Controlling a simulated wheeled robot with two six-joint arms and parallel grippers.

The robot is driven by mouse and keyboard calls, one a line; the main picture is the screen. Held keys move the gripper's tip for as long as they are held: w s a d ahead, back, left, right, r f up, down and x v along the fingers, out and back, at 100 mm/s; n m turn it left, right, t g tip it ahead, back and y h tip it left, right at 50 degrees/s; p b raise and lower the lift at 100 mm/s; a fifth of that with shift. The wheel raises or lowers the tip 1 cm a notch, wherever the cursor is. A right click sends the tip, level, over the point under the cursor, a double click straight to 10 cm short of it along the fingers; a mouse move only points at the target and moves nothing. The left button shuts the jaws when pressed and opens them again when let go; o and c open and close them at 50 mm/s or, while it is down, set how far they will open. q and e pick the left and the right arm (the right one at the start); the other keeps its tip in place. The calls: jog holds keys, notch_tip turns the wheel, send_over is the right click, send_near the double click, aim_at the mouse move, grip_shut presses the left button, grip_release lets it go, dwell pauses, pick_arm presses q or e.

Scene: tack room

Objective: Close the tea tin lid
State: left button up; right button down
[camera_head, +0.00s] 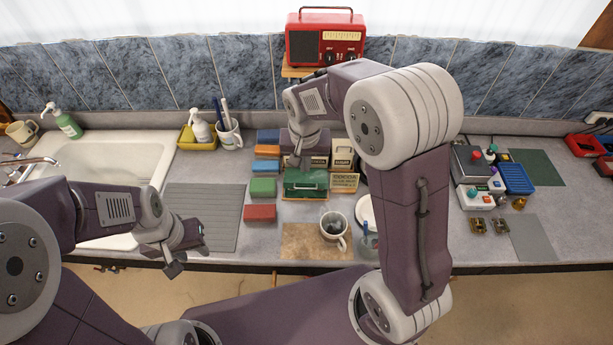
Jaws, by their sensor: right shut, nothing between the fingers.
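The green tin (305,188), which looks like the tea tin, stands on the counter in the middle. A yellowish lettered card or box (345,182) is at its right. My right gripper (296,164) comes down from above to the back of the tin, shut with nothing held. Its fingertips overlap the tin's top edge in this view; I cannot tell whether they touch. The arm and gripper partly cover the tin's top, so the lid's angle is unclear.
Coloured blocks (263,187) form a column left of the tin. Lettered boxes (342,153) stand behind it. A mug (334,230) stands in front on a brown mat (300,240). A red radio (326,38) is on a shelf behind. The grey ribbed mat (205,215) is clear.

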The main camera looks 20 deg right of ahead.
jog(key=p, duration=0.3)
send_near(306, 180)
notch_tip(306, 180, down, 4)
jog(key=s, duration=0.3)
jog(key=shift+w+a+f, duration=0.25)
jog(key=shift+a+f, duration=0.1)
jog(key=shift+f, duration=0.35)
